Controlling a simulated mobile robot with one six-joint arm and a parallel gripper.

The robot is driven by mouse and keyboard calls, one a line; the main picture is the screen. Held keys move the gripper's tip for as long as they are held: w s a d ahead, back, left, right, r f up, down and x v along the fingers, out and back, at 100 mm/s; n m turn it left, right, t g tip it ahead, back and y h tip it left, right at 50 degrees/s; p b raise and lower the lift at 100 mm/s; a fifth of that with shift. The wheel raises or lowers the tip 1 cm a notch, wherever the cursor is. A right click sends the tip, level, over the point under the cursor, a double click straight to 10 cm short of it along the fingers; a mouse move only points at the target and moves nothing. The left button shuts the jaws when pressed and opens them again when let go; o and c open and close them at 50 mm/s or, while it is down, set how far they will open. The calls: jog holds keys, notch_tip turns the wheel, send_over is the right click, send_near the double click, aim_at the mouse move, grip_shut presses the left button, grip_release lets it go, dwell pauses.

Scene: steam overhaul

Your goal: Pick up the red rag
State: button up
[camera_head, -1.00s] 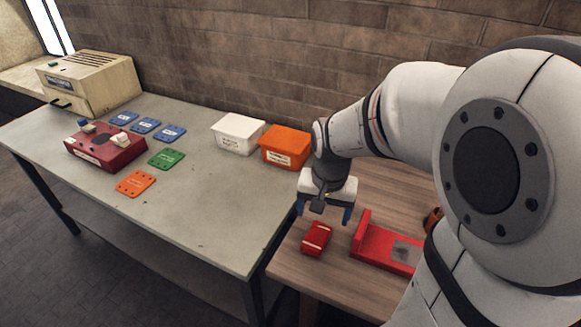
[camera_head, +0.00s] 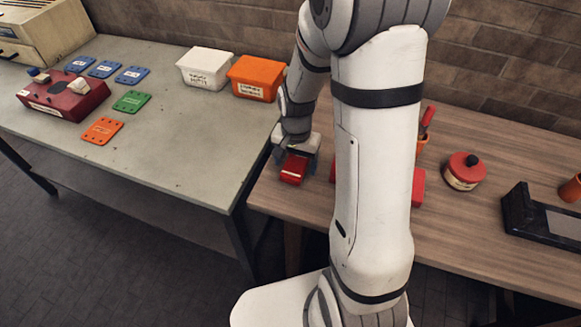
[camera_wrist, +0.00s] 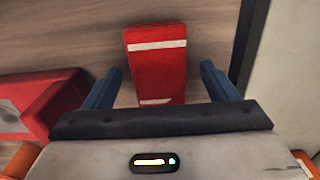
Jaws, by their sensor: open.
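The red rag (camera_head: 294,169) is a folded red block with pale stripes, lying on the wooden table near its left edge. It also shows in the wrist view (camera_wrist: 157,72), with a white band at each end. My gripper (camera_wrist: 161,84) is open, with one blue finger on each side of the rag's near end and gaps between them and the rag. In the head view my gripper (camera_head: 295,152) is over the rag and hides its far part. I cannot tell the exact height of the fingers above the table.
A red fixture (camera_wrist: 40,105) stands close to the left finger in the wrist view. A red round tin (camera_head: 464,172) and a black tray (camera_head: 545,218) are on the wooden table. The grey table (camera_head: 190,150) holds white (camera_head: 205,68) and orange (camera_head: 256,78) bins.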

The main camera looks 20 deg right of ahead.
aim_at(295, 164)
jog(key=shift+f, duration=0.35)
jog(key=shift+c, duration=0.2)
jog(key=c, duration=1.1)
notch_tip(295, 164, up, 10)
jog(key=o, duration=0.5)
jog(key=shift+c, duration=1.6)
jog(key=shift+s, duration=0.1)
